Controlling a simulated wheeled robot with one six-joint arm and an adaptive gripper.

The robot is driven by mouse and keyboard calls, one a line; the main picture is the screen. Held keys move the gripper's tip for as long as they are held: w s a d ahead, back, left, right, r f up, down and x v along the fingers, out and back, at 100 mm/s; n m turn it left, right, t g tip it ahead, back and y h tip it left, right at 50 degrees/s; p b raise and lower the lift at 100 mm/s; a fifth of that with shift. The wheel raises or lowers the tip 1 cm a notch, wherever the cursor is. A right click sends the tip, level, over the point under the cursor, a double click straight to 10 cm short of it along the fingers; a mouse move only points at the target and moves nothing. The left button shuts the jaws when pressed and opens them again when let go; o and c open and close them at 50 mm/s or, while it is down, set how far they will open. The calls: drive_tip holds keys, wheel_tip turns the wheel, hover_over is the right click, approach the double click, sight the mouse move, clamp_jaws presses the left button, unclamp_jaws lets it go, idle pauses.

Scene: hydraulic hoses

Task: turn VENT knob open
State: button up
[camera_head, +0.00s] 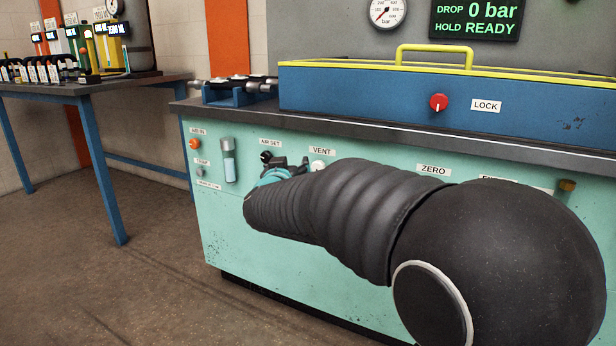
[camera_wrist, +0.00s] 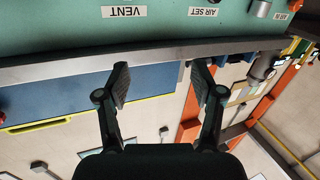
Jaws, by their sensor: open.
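The VENT knob (camera_head: 318,166) is small and pale, under the VENT label (camera_head: 321,150) on the green front panel. My arm covers its lower part, so which way it is turned cannot be told. My gripper (camera_head: 283,167) is in front of the panel, left of the knob and near the AIR SET label, mostly hidden by my arm. In the upside-down wrist view my gripper (camera_wrist: 161,75) has its fingers wide apart with nothing between them. The VENT label (camera_wrist: 124,12) shows there at the top edge; the knob itself is out of that view.
A dark AIR SET knob (camera_head: 266,157) is close to my gripper. A sight tube (camera_head: 228,160) and an orange AIR IN knob (camera_head: 194,144) are further left. The bench edge (camera_head: 420,137) juts out above the panel. The red LOCK knob (camera_head: 438,102) is higher up. The floor at left is clear.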

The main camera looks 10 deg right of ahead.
sight(316, 167)
wheel_tip(316, 167, down, 6)
drive_tip(key=w+m+g+h+b, duration=0.1)
drive_tip(key=w+m+g+h, duration=0.1)
drive_tip(key=h, duration=0.4)
drive_tip(key=x, duration=0.4)
drive_tip(key=b+x, duration=0.1)
drive_tip(key=x, duration=0.9)
drive_tip(key=shift+s+d+f, duration=0.15)
drive_tip(key=shift+d+f, duration=0.2)
drive_tip(key=shift+d, duration=0.05)
drive_tip(key=c, duration=1.1)
